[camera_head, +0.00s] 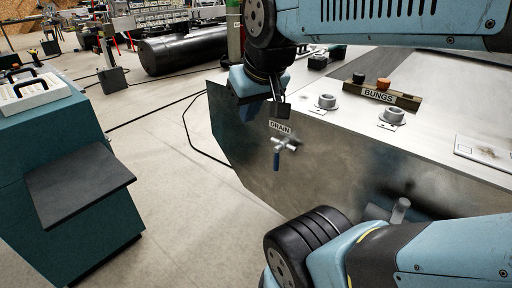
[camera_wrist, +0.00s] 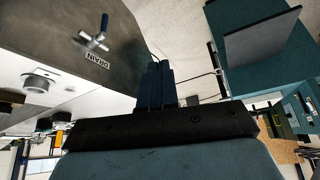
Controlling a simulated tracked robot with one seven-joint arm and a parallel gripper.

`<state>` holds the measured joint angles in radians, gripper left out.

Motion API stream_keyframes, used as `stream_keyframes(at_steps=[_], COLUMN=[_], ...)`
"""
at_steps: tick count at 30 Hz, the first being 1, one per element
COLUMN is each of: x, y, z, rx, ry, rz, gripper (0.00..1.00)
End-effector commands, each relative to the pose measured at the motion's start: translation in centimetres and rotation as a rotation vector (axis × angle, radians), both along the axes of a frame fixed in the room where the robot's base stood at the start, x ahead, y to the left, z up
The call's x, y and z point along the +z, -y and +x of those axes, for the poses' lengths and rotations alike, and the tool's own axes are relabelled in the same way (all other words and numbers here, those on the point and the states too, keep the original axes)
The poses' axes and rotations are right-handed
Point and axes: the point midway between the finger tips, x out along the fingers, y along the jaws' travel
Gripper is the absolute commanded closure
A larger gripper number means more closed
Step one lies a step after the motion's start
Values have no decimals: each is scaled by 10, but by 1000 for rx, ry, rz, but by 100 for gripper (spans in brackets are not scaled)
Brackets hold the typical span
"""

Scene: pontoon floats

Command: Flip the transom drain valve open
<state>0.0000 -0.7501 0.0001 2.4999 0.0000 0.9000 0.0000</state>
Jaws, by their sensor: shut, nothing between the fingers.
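The drain valve (camera_head: 286,143) is a small metal fitting on the metal face of the float, under a label reading DRAIN (camera_head: 280,127).
A block labelled BUNGS (camera_head: 383,95) and two round fittings, one of them this one (camera_head: 326,102), are on the float's top. A teal cabinet (camera_head: 60,150) with a dark shelf (camera_head: 80,185) stands left. Open floor lies between. My arm crosses the right side.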

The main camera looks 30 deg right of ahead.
Motion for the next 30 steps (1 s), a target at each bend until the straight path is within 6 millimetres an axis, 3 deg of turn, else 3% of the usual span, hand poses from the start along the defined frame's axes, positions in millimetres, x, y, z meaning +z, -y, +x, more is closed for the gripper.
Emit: stream_keyframes(at_steps=[9, 14, 23, 30], x=[0, -1, -17, -42], y=[0, 4, 25, 46], z=[1, 12, 67, 114], rx=[-3, -45, -262, -457], ry=[-2, -38, -196, -321], rz=[1, 6, 22, 20], gripper=[100, 100, 100, 100])
